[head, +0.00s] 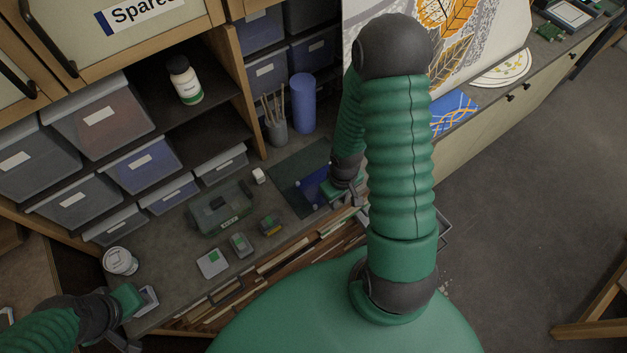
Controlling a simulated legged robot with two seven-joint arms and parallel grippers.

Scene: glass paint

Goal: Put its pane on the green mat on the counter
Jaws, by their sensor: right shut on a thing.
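My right gripper (348,194) is at the right edge of the dark green mat (284,178) on the counter. It is shut on a dark blue pane (311,183), which shows to its left over the mat. My arm hides part of the pane and the mat's right side. I cannot tell whether the pane touches the mat or hangs just above it. My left gripper (143,305) is at the lower left by the counter's front edge, away from the mat. Its fingers are too unclear to tell their opening.
A green toolbox (219,208), small devices (240,244) and a white tub (120,261) stand left of the mat. Behind it are a brush cup (275,128) and a blue cylinder (302,102). Storage bins (143,163) line the back. A blue patterned panel (453,111) lies at right.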

